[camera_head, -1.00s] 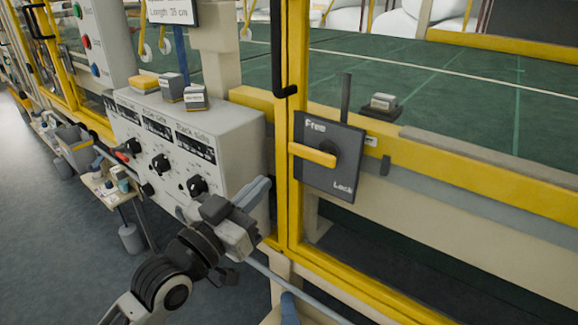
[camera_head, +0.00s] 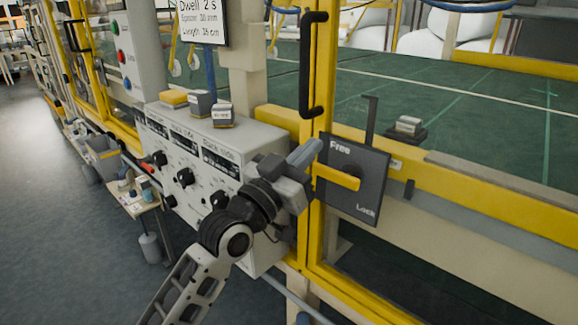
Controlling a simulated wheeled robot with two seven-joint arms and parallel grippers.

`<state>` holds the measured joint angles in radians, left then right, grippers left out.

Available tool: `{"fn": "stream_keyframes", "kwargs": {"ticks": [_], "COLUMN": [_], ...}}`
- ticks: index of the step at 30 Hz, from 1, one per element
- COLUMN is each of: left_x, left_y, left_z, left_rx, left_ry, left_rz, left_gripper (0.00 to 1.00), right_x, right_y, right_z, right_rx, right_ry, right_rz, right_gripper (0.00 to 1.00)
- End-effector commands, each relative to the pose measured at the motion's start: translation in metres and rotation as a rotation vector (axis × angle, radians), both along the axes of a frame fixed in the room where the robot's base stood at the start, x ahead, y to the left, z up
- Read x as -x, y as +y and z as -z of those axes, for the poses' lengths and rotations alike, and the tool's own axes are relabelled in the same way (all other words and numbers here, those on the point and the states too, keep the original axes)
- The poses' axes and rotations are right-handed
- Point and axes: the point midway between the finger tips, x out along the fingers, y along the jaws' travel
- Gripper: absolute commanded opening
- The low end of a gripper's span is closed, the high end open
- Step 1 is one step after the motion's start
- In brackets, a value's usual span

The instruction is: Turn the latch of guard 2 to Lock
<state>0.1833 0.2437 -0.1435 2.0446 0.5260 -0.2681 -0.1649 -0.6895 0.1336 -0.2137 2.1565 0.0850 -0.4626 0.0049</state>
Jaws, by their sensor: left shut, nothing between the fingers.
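The latch is a dark square plate (camera_head: 368,192) on the yellow guard frame, with "Free" printed at its upper left and "Lock" at its lower right. Its yellow handle (camera_head: 336,177) lies roughly level and points left from the pivot, nearer the "Free" word. No guard number is readable. My left gripper (camera_head: 306,153) is shut and empty. Its blue-grey fingers show just left of and above the handle's free end; I cannot tell whether they touch the frame. My right gripper is not in view.
A grey control box (camera_head: 180,150) with black knobs stands left of the latch, behind my left arm. A black vertical pull handle (camera_head: 306,75) is on the frame above. A small side table (camera_head: 137,198) stands at the left. Open floor (camera_head: 60,250) lies at the lower left.

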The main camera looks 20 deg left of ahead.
Motion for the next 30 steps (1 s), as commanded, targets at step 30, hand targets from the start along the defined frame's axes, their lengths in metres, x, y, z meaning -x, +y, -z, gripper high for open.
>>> {"fn": "stream_keyframes", "kwargs": {"ticks": [30], "left_x": [-0.018], "left_y": [-0.015], "left_z": [0.036], "left_rx": [0.030], "left_ry": [0.012], "left_rz": [0.018], "left_gripper": [0.00], "right_x": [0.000], "right_y": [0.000], "right_z": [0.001], "right_rx": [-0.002], "right_ry": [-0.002], "right_rz": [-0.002], "right_gripper": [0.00]}}
